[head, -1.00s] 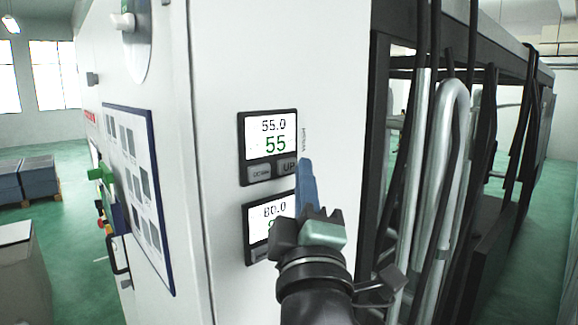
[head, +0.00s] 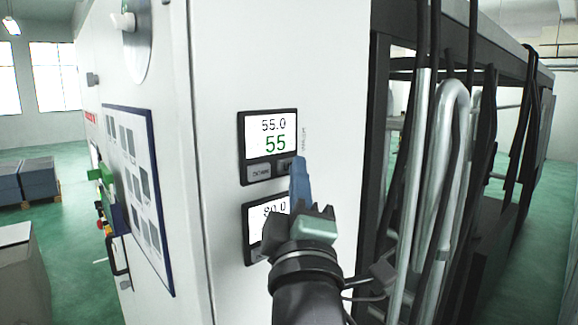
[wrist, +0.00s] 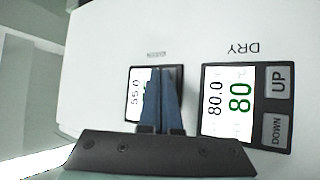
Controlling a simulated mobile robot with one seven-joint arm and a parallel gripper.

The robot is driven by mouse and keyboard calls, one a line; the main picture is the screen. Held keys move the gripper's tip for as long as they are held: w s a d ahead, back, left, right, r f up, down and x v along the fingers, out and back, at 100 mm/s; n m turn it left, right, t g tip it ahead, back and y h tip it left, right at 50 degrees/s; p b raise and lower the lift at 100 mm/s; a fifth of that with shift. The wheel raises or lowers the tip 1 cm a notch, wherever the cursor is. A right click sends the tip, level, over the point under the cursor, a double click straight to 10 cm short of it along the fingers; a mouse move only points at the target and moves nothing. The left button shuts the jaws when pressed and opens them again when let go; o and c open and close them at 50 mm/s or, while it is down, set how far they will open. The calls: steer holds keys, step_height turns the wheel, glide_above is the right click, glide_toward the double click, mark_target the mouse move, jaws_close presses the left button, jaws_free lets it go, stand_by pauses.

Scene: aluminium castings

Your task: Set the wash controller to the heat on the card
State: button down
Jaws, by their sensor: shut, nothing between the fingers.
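The upper controller (head: 250,150), which reads 55.0 above a green 55, is on the white cabinet's face, with a down button at left and an UP button (head: 285,164) at right. Its label is too small to read. The lower controller (head: 250,216), labelled DRY in the wrist view (wrist: 240,105), reads 80.0 and 80 there. My gripper (head: 298,163) is shut and empty. Its blue fingertips overlap the UP button's right part in the head view; contact cannot be told. In the wrist view the fingers hide much of the upper controller (wrist: 136,92). No readable heat card shows.
A blue-edged board (head: 138,190) with small pictures hangs on the cabinet's left face, beside a green part (head: 103,175). Pipes and hoses (head: 440,170) fill the black frame at right.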

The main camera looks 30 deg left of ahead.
steer(key=shift+w+a, duration=0.1)
steer(key=shift+a, duration=0.15)
stand_by(0.4)
steer(key=shift+d, duration=0.15)
steer(key=shift+s+d+b, duration=0.3)
steer(key=shift+d+b, duration=0.1)
steer(key=shift+d, duration=0.2)
steer(key=shift+s+d+b, duration=0.3)
steer(key=shift+d, duration=0.5)
steer(key=shift+s+d+b, duration=0.25)
steer(key=shift+d+b, duration=0.05)
steer(key=shift+d, duration=0.45)
steer(key=shift+s+d+b, duration=0.3)
steer(key=shift+d, duration=0.5)
stand_by(0.8)
